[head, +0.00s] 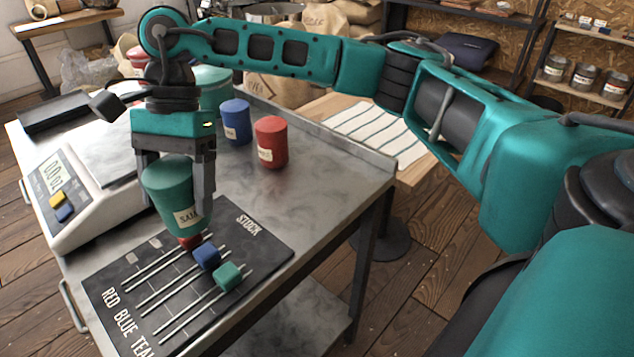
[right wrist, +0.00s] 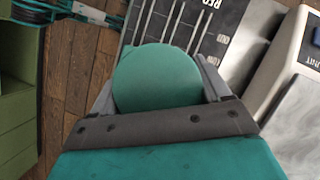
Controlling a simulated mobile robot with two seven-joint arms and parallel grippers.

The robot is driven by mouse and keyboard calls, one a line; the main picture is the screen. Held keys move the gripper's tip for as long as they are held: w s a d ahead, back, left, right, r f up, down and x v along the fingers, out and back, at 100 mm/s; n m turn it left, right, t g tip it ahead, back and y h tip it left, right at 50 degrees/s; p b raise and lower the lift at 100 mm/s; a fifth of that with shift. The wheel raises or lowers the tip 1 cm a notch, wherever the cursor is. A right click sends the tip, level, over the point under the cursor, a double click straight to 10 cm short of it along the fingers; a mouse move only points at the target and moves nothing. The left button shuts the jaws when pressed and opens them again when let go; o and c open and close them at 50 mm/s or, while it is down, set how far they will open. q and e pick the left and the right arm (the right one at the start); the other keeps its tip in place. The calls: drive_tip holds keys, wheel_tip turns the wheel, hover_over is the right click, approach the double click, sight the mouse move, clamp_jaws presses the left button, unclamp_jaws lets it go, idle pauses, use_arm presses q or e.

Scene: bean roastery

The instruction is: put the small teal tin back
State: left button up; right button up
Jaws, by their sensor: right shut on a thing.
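The small teal tin (head: 168,190), with a pale label, is between the fingers of my right gripper (head: 178,195), which is shut on it. It is slightly tilted, over the far part of the black stock board (head: 262,232). Whether it is clear of the board is hard to tell. In the right wrist view the tin's round teal end (right wrist: 157,78) fills the space between the fingers. The board has rods with a red slider (head: 190,241), partly hidden by the tin, a blue slider (head: 207,256) and a teal slider (head: 228,276). My left gripper is not in view.
A blue tin (head: 236,122) and a red tin (head: 271,142) stand behind on the metal table (head: 330,165). Another teal tin (head: 213,88) is partly hidden behind my gripper. A white scale (head: 90,205) stands at left. Bare tabletop lies right of the board.

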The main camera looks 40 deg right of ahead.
drive_tip(key=d+r+m+t+h, duration=0.2)
drive_tip(key=d+r+m+t, duration=0.25)
drive_tip(key=d+m, duration=0.9)
drive_tip(key=d+r+m+t+h, duration=0.3)
drive_tip(key=d+r+m, duration=0.3)
drive_tip(key=d+m, duration=0.7)
drive_tip(key=shift+m, duration=0.45)
drive_tip(key=f+b, duration=0.1)
drive_tip(key=f, duration=0.5)
drive_tip(key=f+b, duration=0.1)
drive_tip(key=f, duration=0.5)
drive_tip(key=f+b, duration=0.1)
drive_tip(key=f, duration=0.6)
drive_tip(key=shift+w+a, duration=0.2)
drive_tip(key=shift+w, duration=0.2)
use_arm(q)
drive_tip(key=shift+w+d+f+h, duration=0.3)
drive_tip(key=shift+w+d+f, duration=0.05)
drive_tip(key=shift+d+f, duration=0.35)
use_arm(e)
drive_tip(key=shift+f, duration=0.25)
drive_tip(key=shift+f+b, duration=0.2)
drive_tip(key=shift+b, duration=0.15)
drive_tip(key=o, duration=1.1)
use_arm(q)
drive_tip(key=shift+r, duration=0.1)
use_arm(e)
drive_tip(key=shift+r, duration=0.1)
